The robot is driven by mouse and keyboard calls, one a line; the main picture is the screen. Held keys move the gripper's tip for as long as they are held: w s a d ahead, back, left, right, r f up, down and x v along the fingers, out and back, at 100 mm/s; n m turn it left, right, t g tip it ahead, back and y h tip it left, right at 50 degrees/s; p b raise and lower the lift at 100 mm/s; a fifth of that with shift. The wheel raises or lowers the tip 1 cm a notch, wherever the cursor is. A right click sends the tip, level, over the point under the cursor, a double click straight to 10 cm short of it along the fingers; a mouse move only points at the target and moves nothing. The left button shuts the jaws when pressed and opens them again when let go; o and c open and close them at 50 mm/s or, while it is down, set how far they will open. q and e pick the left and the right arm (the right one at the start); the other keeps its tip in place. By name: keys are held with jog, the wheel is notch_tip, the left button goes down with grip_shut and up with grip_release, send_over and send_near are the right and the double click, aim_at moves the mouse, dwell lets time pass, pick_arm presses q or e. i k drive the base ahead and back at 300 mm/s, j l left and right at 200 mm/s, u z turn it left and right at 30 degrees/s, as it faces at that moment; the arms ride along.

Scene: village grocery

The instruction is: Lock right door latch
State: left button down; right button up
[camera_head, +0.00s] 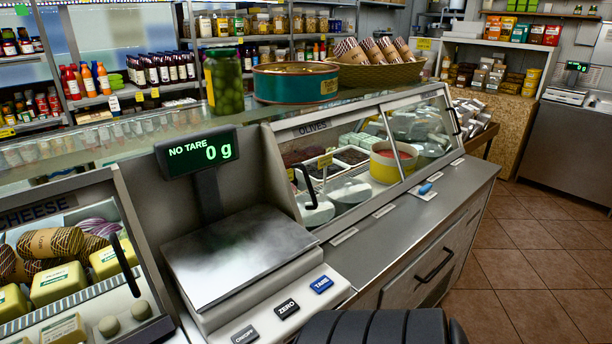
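The olives display case (316,126) has two glass panes in its slanted front. The left glass door (335,165) has a black handle at its left edge. The right glass door (418,125) has a black handle (455,121) at its right edge. Both panes look down. A small blue latch lever (425,188) on a pale plate lies on the steel ledge in front of the right door. It is too small to tell whether it is engaged. Neither of my grippers shows in the head view.
A scale (237,254) reading 0 g stands left of the olives case. A cheese case (60,213) is at far left. A jar of olives (223,82), a round tin (295,82) and a basket (378,74) stand on top. Tiled floor (535,265) is clear at right.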

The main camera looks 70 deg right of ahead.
aim_at(422, 191)
jog(key=z, duration=3.2)
